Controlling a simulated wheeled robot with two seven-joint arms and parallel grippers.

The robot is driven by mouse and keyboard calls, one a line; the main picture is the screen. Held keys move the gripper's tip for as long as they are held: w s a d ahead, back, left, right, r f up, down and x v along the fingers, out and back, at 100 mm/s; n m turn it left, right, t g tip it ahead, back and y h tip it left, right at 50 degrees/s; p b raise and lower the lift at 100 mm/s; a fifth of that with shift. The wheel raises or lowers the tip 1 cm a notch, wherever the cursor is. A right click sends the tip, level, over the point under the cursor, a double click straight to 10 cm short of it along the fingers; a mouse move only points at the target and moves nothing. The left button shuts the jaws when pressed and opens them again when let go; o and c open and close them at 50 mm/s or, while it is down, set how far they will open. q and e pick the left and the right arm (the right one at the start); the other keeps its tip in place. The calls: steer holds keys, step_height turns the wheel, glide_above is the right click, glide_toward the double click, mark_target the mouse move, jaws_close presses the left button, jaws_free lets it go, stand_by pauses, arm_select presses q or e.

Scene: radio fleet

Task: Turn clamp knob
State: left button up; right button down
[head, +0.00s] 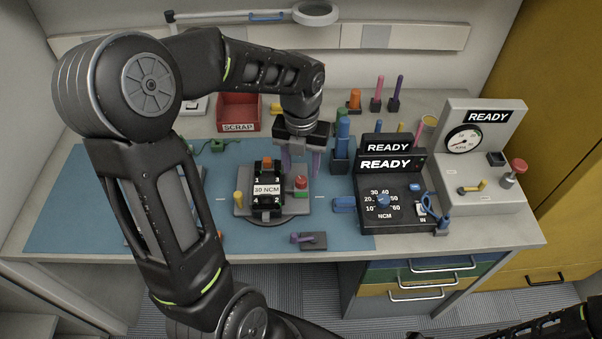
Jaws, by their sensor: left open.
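A black radio (266,192) with a "30 NCM" label and several numbered corners sits on a grey clamp fixture (243,207) on the blue mat. A red knob (301,182) with a green band stands at the fixture's right side; it looks like the clamp knob. A yellow peg (239,199) stands at the fixture's left. My left gripper (301,169) reaches down just behind the red knob, its purple fingers spread apart and empty. I cannot tell its exact height over the mat. Of my right arm, only a dark part shows at the bottom right corner; its gripper is out of view.
A torque tester (390,209) reading "READY" stands right of the fixture, with a gauge station (484,160) beyond it. A red scrap bin (238,111) is behind left. A blue driver (342,140) stands close right of my gripper. A small grey block (313,241) lies in front.

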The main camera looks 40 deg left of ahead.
mark_target(301, 179)
arm_select(q)
steer(key=shift+f, duration=1.95)
jaws_close()
